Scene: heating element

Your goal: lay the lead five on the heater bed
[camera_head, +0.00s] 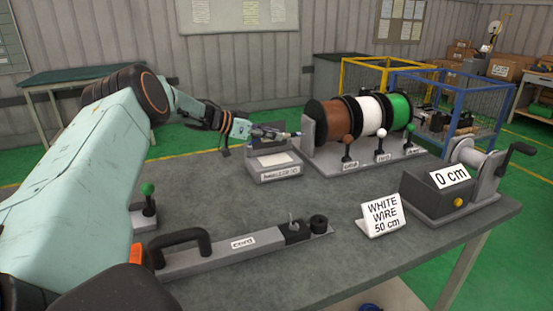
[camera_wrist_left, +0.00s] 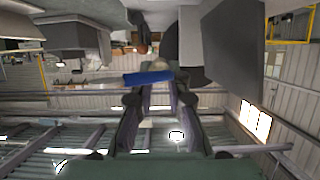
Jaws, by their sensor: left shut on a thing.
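My left gripper (camera_head: 277,133) reaches in from the left over a grey stand with a sloped label (camera_head: 280,174), likely the heater bed; the label is too small to read surely. In the left wrist view the gripper (camera_wrist_left: 157,92) is shut on a short blue bar (camera_wrist_left: 148,77), which I take to be lead five. The bar lies crosswise at the fingertips. In the head view it is too small to make out clearly, and the gripper hides part of the stand's top. My right gripper is in neither view.
Brown, white and green wire spools (camera_head: 368,115) with levers stand behind right. A grey cord fixture with a black handle (camera_head: 232,246) lies in front. A white-wire sign (camera_head: 381,215) and a cranked "0 cm" counter (camera_head: 452,190) stand right. A green-knobbed lever (camera_head: 148,196) stands left.

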